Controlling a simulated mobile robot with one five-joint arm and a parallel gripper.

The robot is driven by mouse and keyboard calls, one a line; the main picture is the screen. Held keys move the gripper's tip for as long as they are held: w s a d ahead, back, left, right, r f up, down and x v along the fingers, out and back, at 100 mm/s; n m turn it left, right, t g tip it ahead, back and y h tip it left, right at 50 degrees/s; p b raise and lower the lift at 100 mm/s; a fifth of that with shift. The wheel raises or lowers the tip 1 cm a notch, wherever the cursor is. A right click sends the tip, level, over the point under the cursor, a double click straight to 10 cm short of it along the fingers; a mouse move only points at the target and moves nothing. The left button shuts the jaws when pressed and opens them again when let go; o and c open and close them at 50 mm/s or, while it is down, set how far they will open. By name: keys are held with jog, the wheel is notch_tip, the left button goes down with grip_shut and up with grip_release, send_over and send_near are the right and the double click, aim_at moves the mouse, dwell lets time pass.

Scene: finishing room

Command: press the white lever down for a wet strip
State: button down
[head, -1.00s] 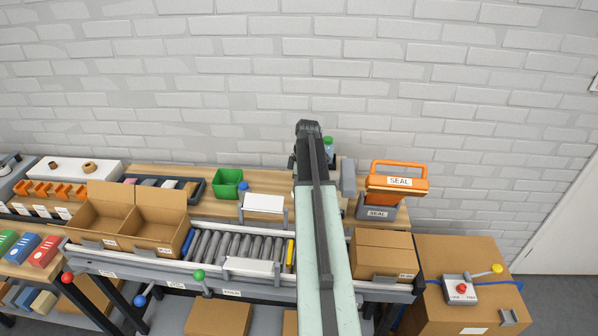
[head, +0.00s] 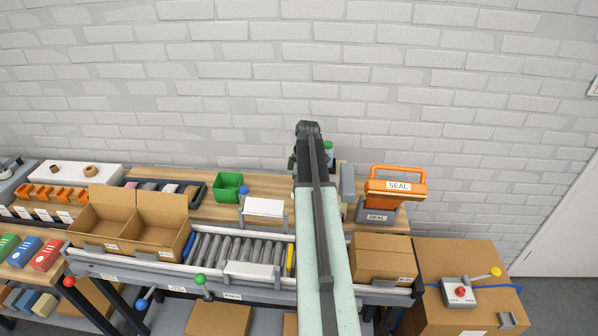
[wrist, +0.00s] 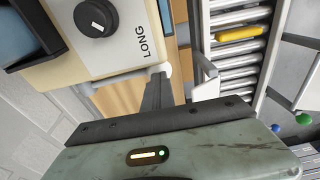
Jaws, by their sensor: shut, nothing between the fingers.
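The tape dispenser (wrist: 115,40) is a cream-coloured body with a black dial (wrist: 95,17) and the word LONG, at the upper left of the wrist view. A lever with a pale bar and round white end (wrist: 163,70) runs along its lower edge. My gripper (wrist: 158,82) is shut and empty. Its dark fingers overlap the lever's white end in the picture; I cannot tell whether they touch it. In the head view my arm hides the gripper and most of the dispenser. No strip of tape is visible.
The roller conveyor (head: 236,249) lies beside the wooden bench, with an open carton (head: 168,235) on its left and a closed carton (head: 380,257) on its right. A white plate on a bracket (head: 264,207) stands near my arm. An orange-handled sealer (head: 397,187) stands to the right.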

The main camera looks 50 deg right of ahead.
notch_tip(320, 180, up, 8)
jog(key=w+d+p, duration=0.1)
jog(key=p, duration=0.5)
jog(key=shift+d+f+p, duration=0.25)
jog(key=shift+p, duration=0.1)
jog(key=shift+w, duration=0.1)
notch_tip(320, 180, up, 5)
jog(key=p, duration=0.5)
dwell(0.5)
